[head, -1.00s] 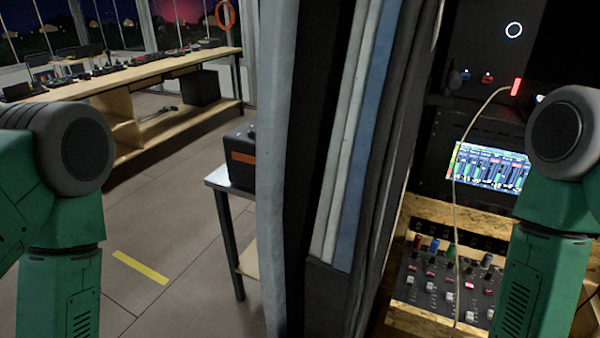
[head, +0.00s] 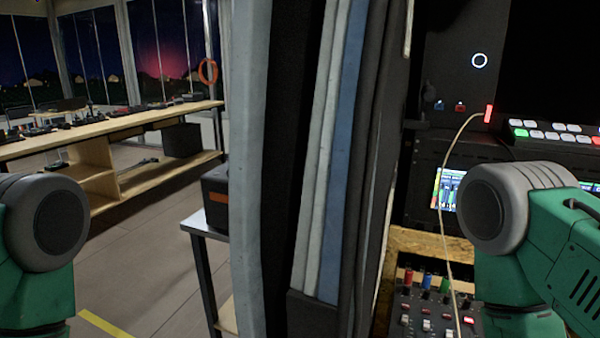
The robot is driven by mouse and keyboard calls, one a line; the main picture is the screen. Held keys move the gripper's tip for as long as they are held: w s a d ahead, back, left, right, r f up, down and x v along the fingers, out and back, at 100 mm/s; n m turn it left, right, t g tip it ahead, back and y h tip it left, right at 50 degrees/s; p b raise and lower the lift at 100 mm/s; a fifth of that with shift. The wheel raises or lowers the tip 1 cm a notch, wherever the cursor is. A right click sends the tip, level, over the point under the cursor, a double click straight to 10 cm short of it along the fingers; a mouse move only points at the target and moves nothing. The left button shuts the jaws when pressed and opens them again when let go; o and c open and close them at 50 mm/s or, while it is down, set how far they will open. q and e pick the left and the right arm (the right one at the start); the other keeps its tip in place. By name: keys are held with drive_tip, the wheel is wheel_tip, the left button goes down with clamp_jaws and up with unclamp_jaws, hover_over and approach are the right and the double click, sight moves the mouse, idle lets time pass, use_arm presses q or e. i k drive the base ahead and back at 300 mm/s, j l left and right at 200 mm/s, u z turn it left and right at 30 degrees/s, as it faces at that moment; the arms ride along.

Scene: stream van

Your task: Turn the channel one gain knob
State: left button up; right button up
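The audio mixer (head: 418,318) shows at the bottom right of the head view, cut off by the lower edge and partly covered by my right arm. A row of coloured knobs runs along its top: a red knob (head: 408,277), a blue knob (head: 427,281) and a green knob (head: 444,286). Which of them is the channel one gain knob I cannot tell for sure. My left and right arms show only as green links with grey joints. Both grippers are out of the view, and neither arm is seen touching the mixer.
A padded partition (head: 325,150) stands between the room and the mixer bay. A cable (head: 443,180) hangs before the lit screen (head: 448,190). A button panel (head: 548,133) is at right. A small table (head: 200,228) and long wooden bench (head: 110,125) stand left, with open floor between.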

sight(408, 289)
drive_tip(key=k+z, duration=0.25)
drive_tip(key=z, duration=0.2)
drive_tip(key=k+z, duration=0.25)
drive_tip(key=z, duration=0.15)
